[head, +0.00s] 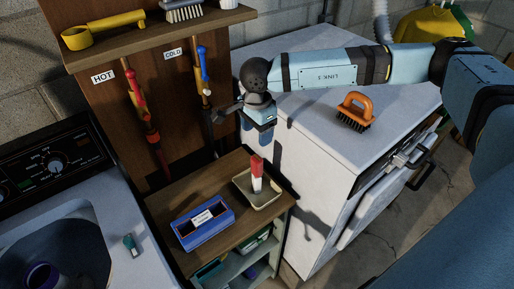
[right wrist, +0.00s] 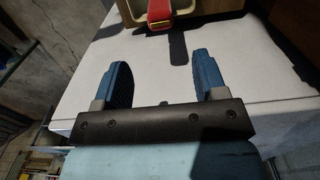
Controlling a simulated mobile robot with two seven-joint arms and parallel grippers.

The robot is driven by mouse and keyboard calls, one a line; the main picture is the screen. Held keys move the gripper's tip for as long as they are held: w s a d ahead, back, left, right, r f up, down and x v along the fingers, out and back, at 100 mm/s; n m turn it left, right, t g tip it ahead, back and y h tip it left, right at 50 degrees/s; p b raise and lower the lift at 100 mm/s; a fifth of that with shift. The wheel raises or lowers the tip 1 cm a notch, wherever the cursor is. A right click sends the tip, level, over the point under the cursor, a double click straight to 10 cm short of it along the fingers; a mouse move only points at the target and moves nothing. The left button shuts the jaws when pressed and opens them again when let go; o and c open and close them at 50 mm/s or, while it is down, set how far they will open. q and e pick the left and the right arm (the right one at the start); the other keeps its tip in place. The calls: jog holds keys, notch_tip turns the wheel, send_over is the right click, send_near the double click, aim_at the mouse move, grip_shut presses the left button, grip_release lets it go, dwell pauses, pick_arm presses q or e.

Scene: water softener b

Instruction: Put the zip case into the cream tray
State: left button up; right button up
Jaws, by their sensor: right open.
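The cream tray (head: 270,203) sits on the wooden top of a small shelf unit, and part of it shows at the top of the right wrist view (right wrist: 190,10). A slim red and white item (head: 257,173) stands leaning in the tray; its red part also shows in the right wrist view (right wrist: 159,10). A blue case (head: 184,234) with a white label lies left of the tray. I cannot tell which of these two is the zip case. My right gripper (head: 256,137) is open and empty, above and behind the tray. My left gripper is not in view.
A white cabinet (head: 318,215) stands right of the shelf unit, with an orange brush (head: 356,110) on top. A washing machine (head: 160,262) with an open drum is at left. Red and blue valve pipes run down the wooden backboard (head: 180,112) behind.

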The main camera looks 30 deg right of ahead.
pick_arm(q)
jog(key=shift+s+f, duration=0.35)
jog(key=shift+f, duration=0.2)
pick_arm(e)
notch_tip(320, 180, up, 4)
jog(key=shift+f, duration=0.2)
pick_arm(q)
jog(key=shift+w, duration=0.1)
